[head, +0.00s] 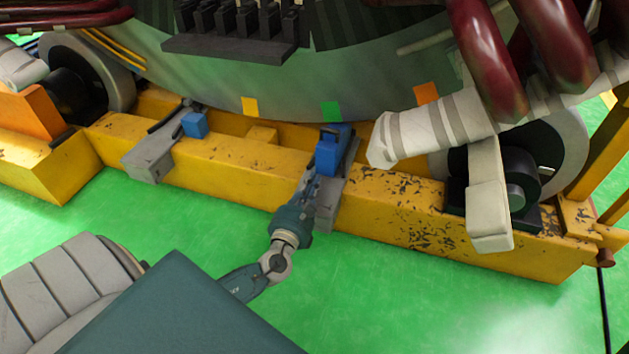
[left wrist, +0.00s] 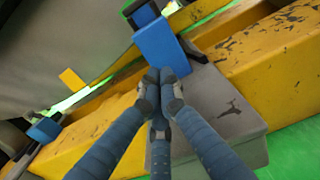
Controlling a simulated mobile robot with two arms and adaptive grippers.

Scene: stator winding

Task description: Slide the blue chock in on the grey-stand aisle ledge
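A blue chock (head: 327,157) sits on the ledge of the right-hand grey stand (head: 326,207), under the big curved drum. In the left wrist view the blue chock (left wrist: 160,47) is just beyond my fingertips, on the grey stand (left wrist: 225,105). My left gripper (head: 318,176) reaches over the stand from the front. In the left wrist view its fingers (left wrist: 161,82) are drawn together, with nothing visible between them. The tips are at the chock's near face; I cannot tell whether they touch it. My right gripper is not in view.
A second grey stand (head: 150,158) with another blue chock (head: 195,124) is to the left on the yellow beam (head: 230,168). A white wrapped piece (head: 440,130) hangs close on the right. Green floor in front is clear.

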